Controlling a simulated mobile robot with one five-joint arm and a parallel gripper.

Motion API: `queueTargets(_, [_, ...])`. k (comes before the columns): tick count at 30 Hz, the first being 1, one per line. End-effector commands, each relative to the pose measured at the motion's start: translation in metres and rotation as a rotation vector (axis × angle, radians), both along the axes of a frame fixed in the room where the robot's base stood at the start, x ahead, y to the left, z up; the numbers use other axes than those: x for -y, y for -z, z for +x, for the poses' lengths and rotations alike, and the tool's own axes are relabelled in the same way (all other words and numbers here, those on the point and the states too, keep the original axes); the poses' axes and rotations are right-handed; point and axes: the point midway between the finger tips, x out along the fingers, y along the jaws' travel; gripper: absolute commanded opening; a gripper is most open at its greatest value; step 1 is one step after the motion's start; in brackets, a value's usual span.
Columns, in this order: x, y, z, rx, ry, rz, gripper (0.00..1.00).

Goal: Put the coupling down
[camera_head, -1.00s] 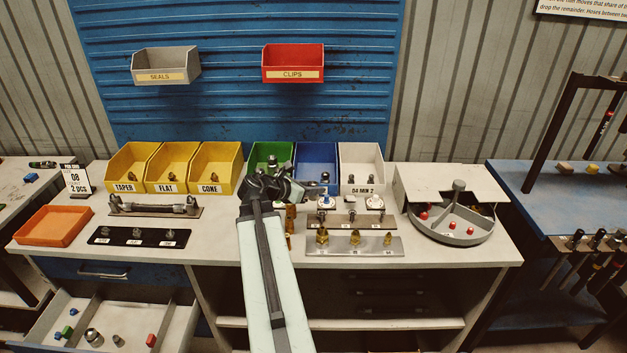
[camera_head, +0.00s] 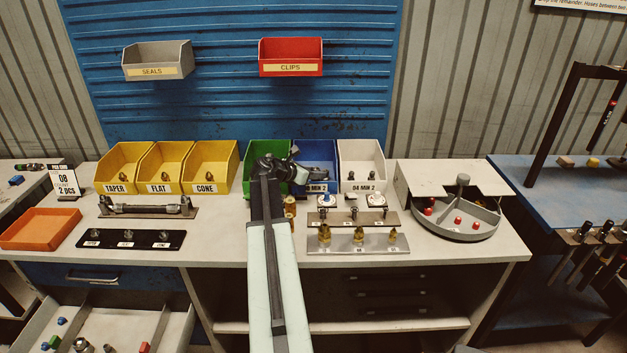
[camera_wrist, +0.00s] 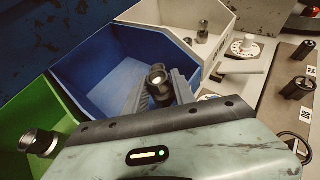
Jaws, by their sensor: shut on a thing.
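My gripper (camera_wrist: 160,92) is shut on a dark metal coupling with a bright open end (camera_wrist: 157,76), seen in the wrist view. The gripper and coupling are over the blue bin (camera_wrist: 100,62), whose empty floor shows behind them. In the head view my gripper (camera_head: 308,174) is at the mouth of the blue bin (camera_head: 328,152), and I cannot make out the held coupling there. Another dark coupling (camera_wrist: 40,143) shows at the green bin (camera_wrist: 22,107).
The white bin (camera_head: 361,157) to the right holds small fittings. Yellow bins (camera_head: 210,168) stand to the left. Racks with fittings (camera_head: 357,243) and a round tray (camera_head: 455,222) stand in front and to the right. An orange tray (camera_head: 42,229) is far left.

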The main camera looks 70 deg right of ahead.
Motion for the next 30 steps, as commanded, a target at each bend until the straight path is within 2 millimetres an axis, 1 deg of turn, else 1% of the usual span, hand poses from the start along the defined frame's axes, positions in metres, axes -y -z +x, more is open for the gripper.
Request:
queueTargets(6, [-0.001, -0.001, 0.003, 0.0, -0.004, 0.0, 0.0])
queueTargets(18, [0.0, 0.012, 0.0, 0.0, 0.0, 0.0, 0.0])
queueTargets(20, [0.0, 0.011, 0.0, 0.0, 0.0, 0.0, 0.0])
queueTargets(21, [0.0, 0.011, 0.0, 0.001, 0.0, 0.001, 0.34])
queueTargets(23, [0.0, 0.011, -0.001, 0.001, 0.001, 0.001, 0.5])
queueTargets(24, [0.0, 0.011, -0.001, 0.0, 0.002, 0.001, 0.53])
queueTargets(30, [-0.001, 0.011, -0.003, 0.001, 0.006, 0.003, 0.53])
